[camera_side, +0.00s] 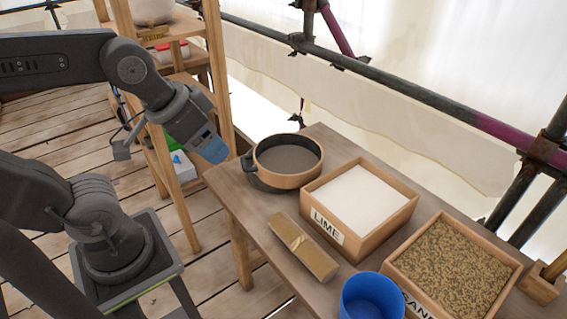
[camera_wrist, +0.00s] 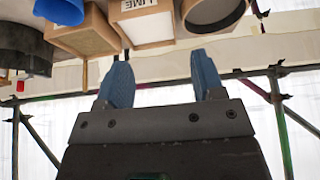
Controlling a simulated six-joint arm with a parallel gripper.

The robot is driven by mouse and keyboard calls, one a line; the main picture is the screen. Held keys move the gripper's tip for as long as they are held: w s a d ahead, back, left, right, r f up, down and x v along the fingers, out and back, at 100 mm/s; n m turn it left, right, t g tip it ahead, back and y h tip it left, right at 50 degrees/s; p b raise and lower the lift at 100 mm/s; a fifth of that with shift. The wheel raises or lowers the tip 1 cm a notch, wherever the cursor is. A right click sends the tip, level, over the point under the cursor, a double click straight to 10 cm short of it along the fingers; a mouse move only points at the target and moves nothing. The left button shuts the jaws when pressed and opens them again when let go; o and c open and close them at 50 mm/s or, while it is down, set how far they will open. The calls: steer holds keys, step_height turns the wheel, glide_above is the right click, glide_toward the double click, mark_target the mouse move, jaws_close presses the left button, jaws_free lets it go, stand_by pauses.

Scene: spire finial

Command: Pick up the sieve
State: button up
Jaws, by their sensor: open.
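The sieve (camera_side: 288,160) is a round pan shape with a light wooden rim and a grey mesh. It sits at the far left end of the wooden table, with a dark fitting on its left side. In the wrist view the sieve (camera_wrist: 212,13) shows at the top, right of centre, cut off by the edge. My gripper (camera_side: 210,149) has blue fingers and hangs to the left of the sieve, apart from it. In the wrist view my gripper (camera_wrist: 161,75) has its two fingers apart with nothing between them.
A box labelled LIME (camera_side: 361,203) stands right of the sieve, with a sand box (camera_side: 450,265) beyond. A wooden block (camera_side: 302,248) and a blue bucket (camera_side: 372,297) are at the table's front. A wooden shelf (camera_side: 172,165) stands behind my gripper. Scaffold poles (camera_side: 400,88) run behind the table.

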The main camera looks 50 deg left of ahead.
steer(key=o, duration=0.4)
steer(key=w+d+r+n+t+h, duration=0.1)
steer(key=w+d+r+t+h, duration=0.2)
steer(key=w, duration=0.6)
steer(key=w+a+f+n+t, duration=0.1)
steer(key=w+a+n, duration=0.3)
steer(key=w, duration=0.5)
steer(key=w+a+f+n+g+y, duration=0.1)
steer(key=w+a+f+n+y, duration=0.2)
steer(key=a+f+n+y, duration=0.35)
steer(key=shift+s+a+f+n+g, duration=0.5)
steer(key=shift+a+f+g, duration=0.4)
steer(key=shift+a+f, duration=1.6)
steer(key=shift+s+a+f+n+g, duration=0.45)
steer(key=shift+a+f+g, duration=0.65)
steer(key=shift+f, duration=2.45)
steer(key=shift+s+a+f+n+g, duration=0.4)
steer(key=shift+s+a+f+g, duration=0.25)
steer(key=shift+a+f, duration=1.95)
